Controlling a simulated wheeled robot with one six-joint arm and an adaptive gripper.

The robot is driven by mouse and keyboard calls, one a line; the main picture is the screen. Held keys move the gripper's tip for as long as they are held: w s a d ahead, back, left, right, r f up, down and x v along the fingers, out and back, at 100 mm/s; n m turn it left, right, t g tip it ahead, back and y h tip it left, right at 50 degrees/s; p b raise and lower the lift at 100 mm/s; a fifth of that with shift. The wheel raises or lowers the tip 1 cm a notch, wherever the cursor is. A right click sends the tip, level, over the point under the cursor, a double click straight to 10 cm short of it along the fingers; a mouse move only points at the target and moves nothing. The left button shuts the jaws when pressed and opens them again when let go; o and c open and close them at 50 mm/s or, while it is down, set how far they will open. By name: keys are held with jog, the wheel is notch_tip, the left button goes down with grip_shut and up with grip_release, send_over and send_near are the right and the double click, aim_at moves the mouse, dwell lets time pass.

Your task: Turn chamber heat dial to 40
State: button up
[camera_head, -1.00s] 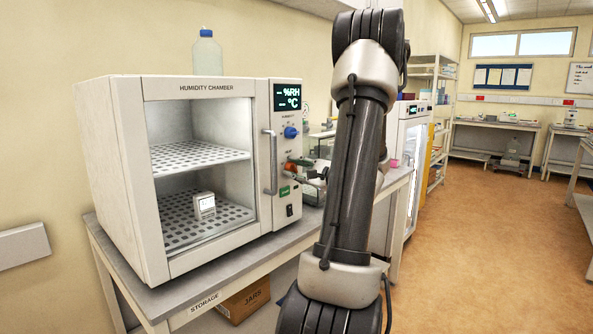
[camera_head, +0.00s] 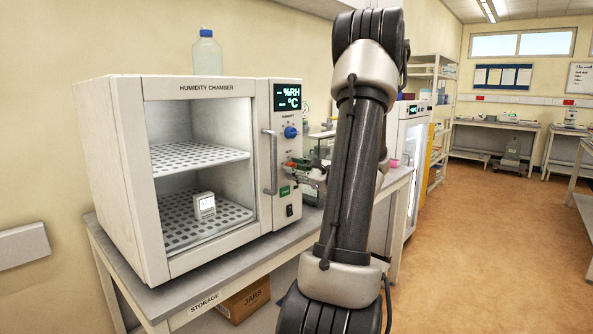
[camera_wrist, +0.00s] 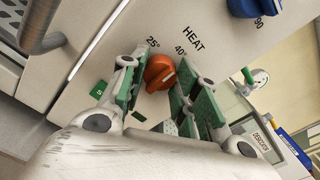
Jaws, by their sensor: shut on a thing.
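The orange-red heat dial (camera_wrist: 160,72) sits on the humidity chamber's front panel, below the word HEAT, with 25° and 40° marks around it. My gripper (camera_wrist: 163,80) is shut on the dial, with one green-padded finger on each side of it. Where the dial's pointer aims is hard to tell. In the head view, my gripper (camera_head: 300,168) is at the lower right panel of the humidity chamber (camera_head: 190,88), and it and my arm largely hide the dial. The chamber's display (camera_head: 287,97) shows dashes before %RH and °C.
A blue humidity dial (camera_head: 290,132) is just above the heat dial. The vertical door handle (camera_head: 270,162) stands close to the left of my gripper. A green switch (camera_head: 284,190) and a black switch (camera_head: 290,210) are below. A clear bottle (camera_head: 206,52) stands on top.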

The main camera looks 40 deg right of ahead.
jog(key=shift+f, duration=0.1)
jog(key=o, duration=1)
jog(key=shift+o, duration=0.2)
jog(key=s, duration=1.2)
jog(key=shift+d, duration=0.45)
